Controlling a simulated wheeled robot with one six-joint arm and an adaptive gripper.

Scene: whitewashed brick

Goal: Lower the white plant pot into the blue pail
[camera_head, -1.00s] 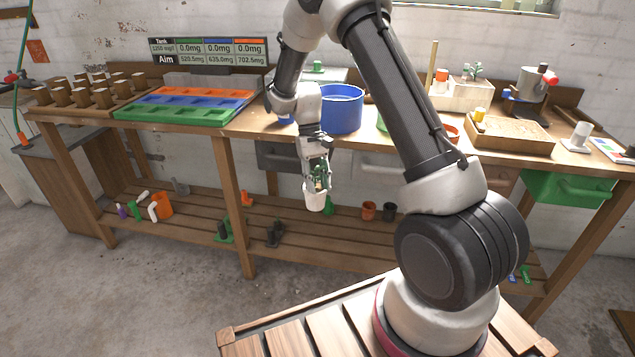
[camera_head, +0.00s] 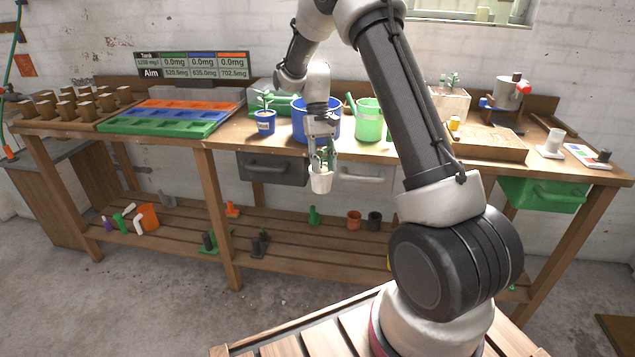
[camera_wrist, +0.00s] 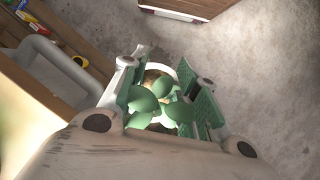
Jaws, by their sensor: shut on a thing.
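The white plant pot (camera_head: 321,181) hangs in my gripper (camera_head: 322,165) in front of the bench's front edge, below the level of the benchtop. My gripper is shut on it. In the wrist view the white pot's rim (camera_wrist: 163,67) shows between the green finger pads, with green leaves (camera_wrist: 158,106) covering most of it. The blue pail (camera_head: 299,121) stands on the bench behind my gripper. My wrist and gripper hide part of its front. The pot is apart from the pail.
A small blue pot (camera_head: 265,123) stands left of the pail, and a light green pail (camera_head: 369,122) stands to its right. A coloured tray (camera_head: 163,128) lies on the left of the bench. A drawer handle (camera_wrist: 62,68) is close by in the wrist view.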

